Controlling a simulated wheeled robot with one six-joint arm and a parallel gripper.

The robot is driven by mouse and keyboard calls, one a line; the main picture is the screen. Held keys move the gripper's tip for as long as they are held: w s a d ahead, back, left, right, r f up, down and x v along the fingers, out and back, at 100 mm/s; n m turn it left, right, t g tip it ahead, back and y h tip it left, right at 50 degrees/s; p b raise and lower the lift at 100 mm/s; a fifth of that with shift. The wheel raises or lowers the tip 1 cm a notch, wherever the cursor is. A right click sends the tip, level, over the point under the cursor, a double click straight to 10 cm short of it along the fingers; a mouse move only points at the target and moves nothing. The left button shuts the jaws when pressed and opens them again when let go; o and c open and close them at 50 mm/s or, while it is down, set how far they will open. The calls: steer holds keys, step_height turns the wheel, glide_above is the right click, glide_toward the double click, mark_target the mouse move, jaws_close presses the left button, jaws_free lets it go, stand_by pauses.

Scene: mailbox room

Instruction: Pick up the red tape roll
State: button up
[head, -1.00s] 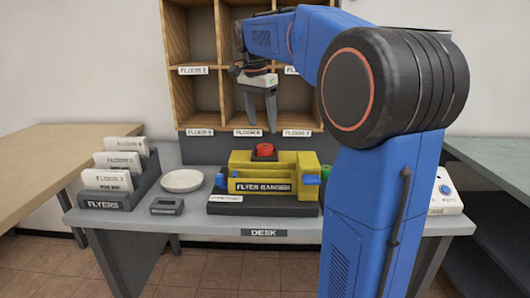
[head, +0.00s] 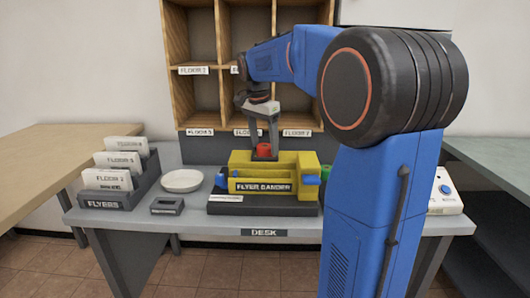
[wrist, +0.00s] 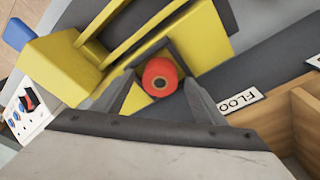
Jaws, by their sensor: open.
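The red tape roll (head: 264,150) sits at the back of the yellow flyer bander (head: 245,160) on the desk. In the wrist view the roll (wrist: 160,77) shows its round end with a dark centre. My gripper (head: 264,155) is open and points down over the roll. In the wrist view its two fingers (wrist: 158,75) stand on either side of the roll, which lies between them near the tips. I cannot tell whether either finger touches it. In the head view the fingers partly hide the roll.
Wooden floor cubbies (head: 202,92) stand close behind the bander. On the desk (head: 265,233) are a flyer rack (head: 112,200), a white dish (head: 182,181) and a small dark block (head: 168,206) to the left. A white panel with a blue button (head: 445,192) is at the right.

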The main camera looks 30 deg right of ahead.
steer(key=c, duration=1.1)
steer(key=shift+c, duration=0.2)
